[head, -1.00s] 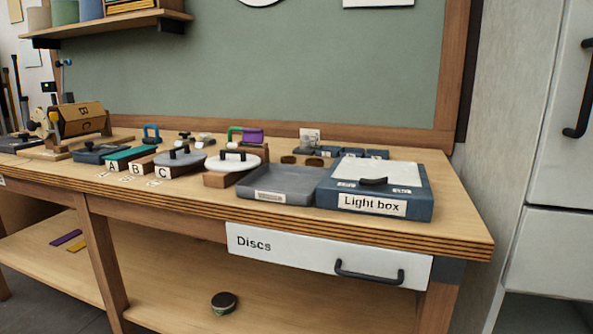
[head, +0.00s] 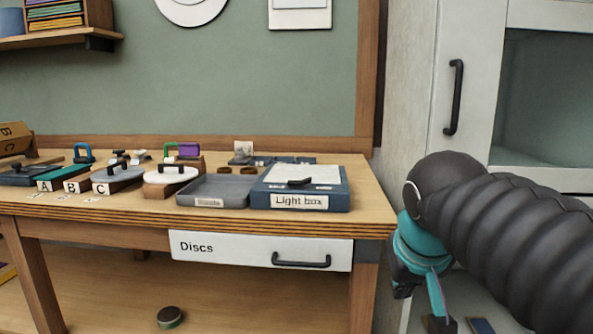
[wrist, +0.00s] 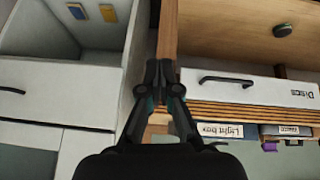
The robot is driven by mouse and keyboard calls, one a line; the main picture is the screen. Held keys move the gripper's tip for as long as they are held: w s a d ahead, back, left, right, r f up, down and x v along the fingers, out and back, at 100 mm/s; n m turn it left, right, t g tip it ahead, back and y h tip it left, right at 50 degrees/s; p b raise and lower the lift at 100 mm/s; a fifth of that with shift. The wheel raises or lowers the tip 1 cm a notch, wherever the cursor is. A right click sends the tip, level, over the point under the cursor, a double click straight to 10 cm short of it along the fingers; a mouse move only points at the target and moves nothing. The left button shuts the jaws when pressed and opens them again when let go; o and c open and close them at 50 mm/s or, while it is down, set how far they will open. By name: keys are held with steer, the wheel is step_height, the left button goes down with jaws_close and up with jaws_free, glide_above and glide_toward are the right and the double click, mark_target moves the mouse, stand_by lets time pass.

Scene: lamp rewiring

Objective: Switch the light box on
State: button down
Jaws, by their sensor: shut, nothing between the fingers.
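The light box (head: 330,187) is a blue box with a pale top panel and a black lever on top. It sits at the right end of the workbench, with a "Light box" label on its front. Its label side also shows in the wrist view (wrist: 222,131), where the picture is upside down. My gripper (wrist: 159,66) is shut and empty, in front of the bench's right end. In the head view my arm hangs at the right, apart from the light box. Small markings beside the lever are too small to read.
A grey tray (head: 216,191) adjoins the light box on the left. Lidded discs and blocks labelled A, B, C stand further left. The "Discs" drawer (head: 230,251) below is shut. A white cabinet (head: 408,90) stands right of the bench. A round tin (head: 170,317) lies on the lower shelf.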

steer(key=w+a+r+t+h, duration=0.1)
steer(key=w+a+r+t, duration=0.2)
steer(key=w+a+r, duration=1.7)
glide_above(300, 181)
steer(key=s, duration=0.1)
steer(key=shift+m, duration=0.3)
steer(key=f, duration=0.5)
steer(key=shift+a, duration=0.2)
steer(key=f, duration=0.2)
steer(key=f+b, duration=0.1)
steer(key=shift+w+d, duration=0.15)
steer(key=shift+d, duration=0.1)
steer(key=shift+d+f, duration=0.15)
steer(key=shift+f, duration=0.45)
